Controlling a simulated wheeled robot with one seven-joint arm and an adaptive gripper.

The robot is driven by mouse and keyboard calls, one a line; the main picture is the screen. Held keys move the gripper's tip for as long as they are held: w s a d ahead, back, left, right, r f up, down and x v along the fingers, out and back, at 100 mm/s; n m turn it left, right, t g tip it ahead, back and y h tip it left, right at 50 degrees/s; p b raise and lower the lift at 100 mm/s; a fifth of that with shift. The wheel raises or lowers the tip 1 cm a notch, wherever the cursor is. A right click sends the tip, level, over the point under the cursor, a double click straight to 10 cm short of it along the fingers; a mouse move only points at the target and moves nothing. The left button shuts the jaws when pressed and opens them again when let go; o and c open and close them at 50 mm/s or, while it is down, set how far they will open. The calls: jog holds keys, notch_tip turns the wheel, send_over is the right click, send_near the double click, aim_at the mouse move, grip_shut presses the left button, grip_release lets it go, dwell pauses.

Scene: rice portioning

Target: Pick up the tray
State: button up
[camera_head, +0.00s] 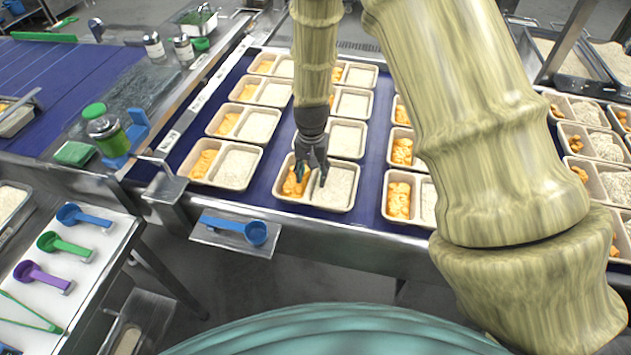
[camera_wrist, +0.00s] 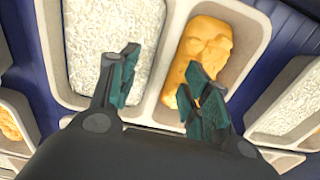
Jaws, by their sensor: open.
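Several beige two-compartment trays with orange food on the left and white rice on the right sit in rows on a blue conveyor. My gripper (camera_head: 309,176) is open over the near tray (camera_head: 278,192) of the middle column. In the wrist view, my gripper (camera_wrist: 165,92) has its two teal-padded fingers apart, with the tray's divider (camera_wrist: 163,62) between them. One finger is over the rice (camera_wrist: 98,40) and the other over the orange food (camera_wrist: 205,45). Whether the fingertips touch the tray or food is unclear.
Neighbouring trays (camera_head: 222,184) stand close on the left and right (camera_head: 388,215). A blue scoop (camera_head: 255,233) lies on a metal ledge before the belt. A green-lidded jar (camera_head: 103,128) stands at left, above a side table with coloured scoops (camera_head: 64,246).

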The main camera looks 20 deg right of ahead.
aim_at(317, 184)
jog(key=shift+f+p, duration=0.35)
jog(key=shift+f, duration=0.95)
grip_shut()
